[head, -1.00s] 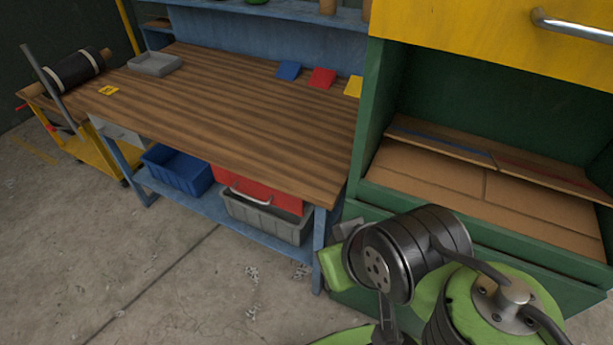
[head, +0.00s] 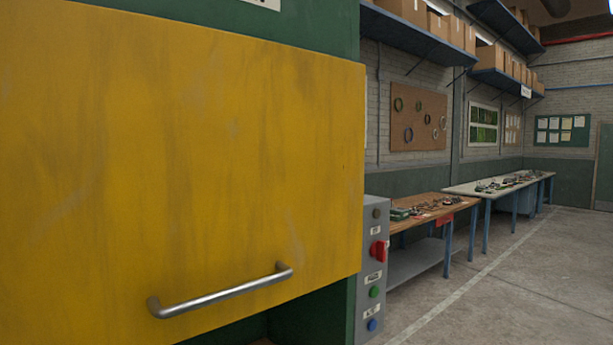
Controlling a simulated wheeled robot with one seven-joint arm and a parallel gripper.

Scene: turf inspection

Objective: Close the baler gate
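The yellow baler gate (head: 190,150) fills the left half of the head view. It is raised, and a dark gap shows below its lower edge. A metal bar handle (head: 222,291) is fixed near the bottom of the gate. The green baler body (head: 310,312) shows under and above the gate. The inside of the baler is mostly hidden from this angle. My gripper is not in view.
A grey control box (head: 372,270) with a red switch and coloured buttons stands at the baler's right side. Workbenches (head: 432,212) with small parts line the wall beyond. Open concrete floor (head: 500,285) lies at the right.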

